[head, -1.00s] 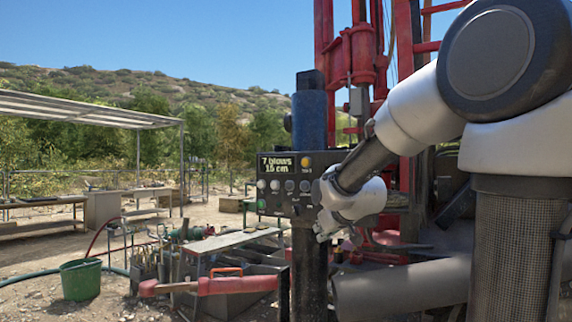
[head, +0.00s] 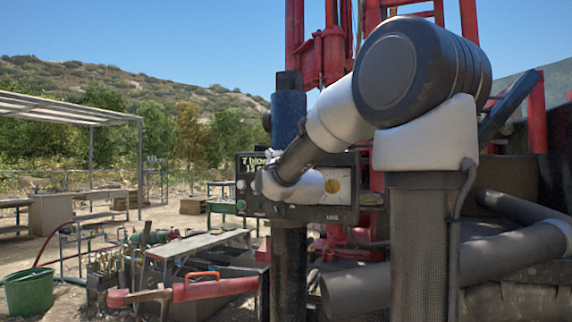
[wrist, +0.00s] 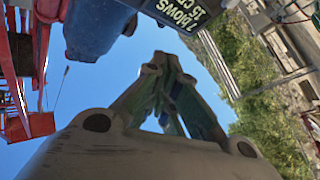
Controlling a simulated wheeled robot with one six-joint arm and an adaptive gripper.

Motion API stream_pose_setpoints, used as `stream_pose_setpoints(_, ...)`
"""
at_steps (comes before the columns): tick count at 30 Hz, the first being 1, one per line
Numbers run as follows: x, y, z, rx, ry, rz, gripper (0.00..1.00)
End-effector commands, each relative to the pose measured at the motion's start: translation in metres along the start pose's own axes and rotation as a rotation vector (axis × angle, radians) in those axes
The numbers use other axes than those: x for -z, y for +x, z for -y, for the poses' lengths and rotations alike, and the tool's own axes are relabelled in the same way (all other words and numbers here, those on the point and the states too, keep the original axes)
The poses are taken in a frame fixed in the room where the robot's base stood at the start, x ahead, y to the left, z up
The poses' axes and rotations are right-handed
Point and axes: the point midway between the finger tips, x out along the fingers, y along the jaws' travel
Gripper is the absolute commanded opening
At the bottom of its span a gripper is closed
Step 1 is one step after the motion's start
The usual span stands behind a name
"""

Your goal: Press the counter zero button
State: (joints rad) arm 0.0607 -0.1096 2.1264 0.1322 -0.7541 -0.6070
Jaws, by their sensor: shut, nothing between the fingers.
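Most of the other buttons are hidden behind my wrist, and I cannot read which is the zero button. My gripper (wrist: 163,62) is shut and empty in the wrist view, its fingers pointing up the picture. The display (wrist: 188,12) shows at that view's top edge, with the fingertips below it. Contact with a button cannot be seen.
A blue cylinder (head: 289,115) tops the post, and red rig columns (head: 325,55) rise behind.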

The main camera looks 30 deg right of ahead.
Motion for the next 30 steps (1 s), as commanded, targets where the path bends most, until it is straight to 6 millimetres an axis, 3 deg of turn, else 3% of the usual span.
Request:
stream_pose_setpoints(8,-0.003,0.003,-0.002,0.0,0.001,0.002,0.0)
stream_pose_setpoints(24,-0.038,0.05,-0.036,0.0,0.002,0.004,0.0)
stream_pose_setpoints(30,-0.044,0.059,-0.043,0.001,0.002,0.002,0.0)
